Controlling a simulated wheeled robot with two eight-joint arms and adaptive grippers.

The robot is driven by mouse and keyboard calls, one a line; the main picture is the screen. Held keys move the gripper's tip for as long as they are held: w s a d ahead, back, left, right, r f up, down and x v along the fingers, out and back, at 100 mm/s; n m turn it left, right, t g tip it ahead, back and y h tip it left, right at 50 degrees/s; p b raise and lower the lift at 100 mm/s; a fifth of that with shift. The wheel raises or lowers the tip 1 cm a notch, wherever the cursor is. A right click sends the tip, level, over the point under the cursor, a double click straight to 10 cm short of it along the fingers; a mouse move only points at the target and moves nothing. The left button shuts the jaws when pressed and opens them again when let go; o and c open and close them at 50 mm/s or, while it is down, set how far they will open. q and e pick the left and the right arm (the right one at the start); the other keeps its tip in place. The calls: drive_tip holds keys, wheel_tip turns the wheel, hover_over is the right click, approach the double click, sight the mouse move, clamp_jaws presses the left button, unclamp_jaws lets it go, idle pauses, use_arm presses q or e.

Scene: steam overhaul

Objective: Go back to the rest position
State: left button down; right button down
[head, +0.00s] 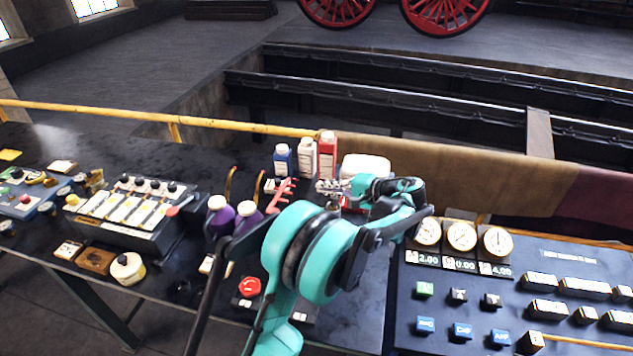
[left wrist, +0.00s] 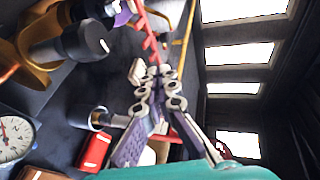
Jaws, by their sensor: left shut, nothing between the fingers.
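My left gripper (head: 330,187) is at the end of the teal arm that rises from the bottom middle of the head view. Its fingers are shut and empty, close to a red toothed piece (head: 284,188) on the dark bench; I cannot tell whether they touch it. In the left wrist view the closed fingertips (left wrist: 153,72) lie just below the red toothed piece (left wrist: 147,32). My right gripper is not in view. My arm hides part of the bench middle.
A blue bottle (head: 283,161), a white bottle (head: 307,158) and a red bottle (head: 327,156) stand behind the gripper. Purple-bodied containers (head: 219,217) stand left of my arm. A gauge panel (head: 560,268) is at right. A yellow rail (head: 230,124) edges the pit behind.

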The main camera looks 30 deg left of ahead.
use_arm(q)
drive_tip(key=shift+d, duration=0.15)
drive_tip(key=shift+s+r, duration=0.1)
drive_tip(key=s+d+t+h, duration=0.2)
drive_tip(key=s+h, duration=0.5)
drive_tip(key=s, duration=0.5)
drive_tip(key=s+d+f+t+h, duration=0.2)
drive_tip(key=s+d+f+h, duration=0.1)
drive_tip(key=s+d, duration=0.2)
drive_tip(key=s+d+f+n+t+h+b, duration=0.1)
drive_tip(key=s+d+h, duration=0.3)
drive_tip(key=s, duration=0.6)
drive_tip(key=shift+s+d+f+t, duration=0.15)
drive_tip(key=shift+d+f+t, duration=0.35)
drive_tip(key=shift+d+f, duration=0.3)
